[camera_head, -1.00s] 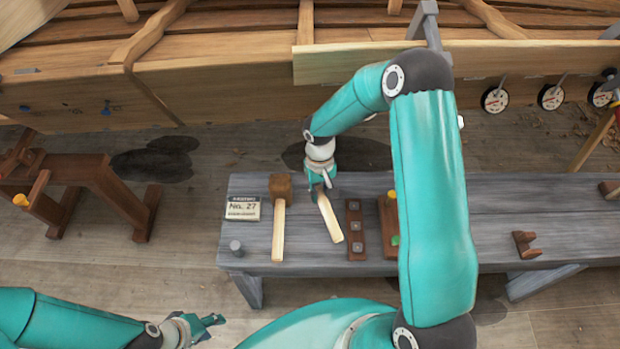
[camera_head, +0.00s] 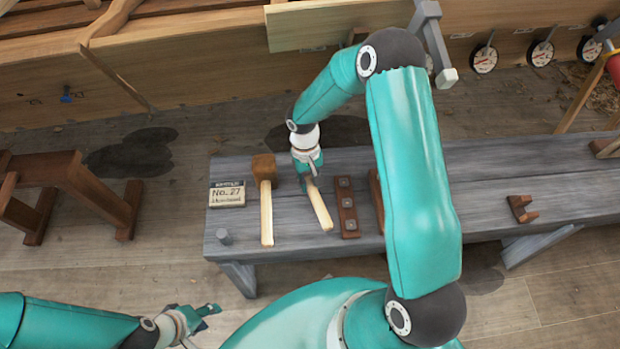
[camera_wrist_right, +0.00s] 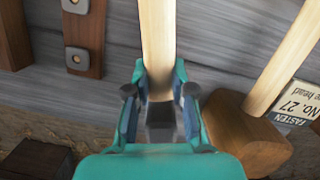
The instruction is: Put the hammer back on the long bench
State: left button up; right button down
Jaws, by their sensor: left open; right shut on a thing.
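The hammer has a pale wooden handle (camera_head: 319,207), seen over the grey long bench (camera_head: 480,192) in the head view. My right gripper (camera_head: 308,181) is shut on the hammer near its head end. In the right wrist view the handle (camera_wrist_right: 157,40) runs away from between the fingers of my right gripper (camera_wrist_right: 158,95), with the dark metal head close to the palm. I cannot tell whether the hammer touches the bench top. My left gripper (camera_head: 212,312) is open and empty, low at the left, off the bench.
A brown strip with metal squares (camera_head: 346,207) lies to the right. A small brown bracket (camera_head: 521,209) sits farther right, with bare bench around it.

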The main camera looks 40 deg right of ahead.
jog(key=shift+f+b, duration=0.4)
jog(key=shift+f, duration=0.15)
dwell(0.4)
jog(key=c, duration=0.9)
grip_release()
jog(key=shift+r, duration=0.1)
jog(key=shift+r+p, duration=2.45)
jog(key=shift+r, duration=1.5)
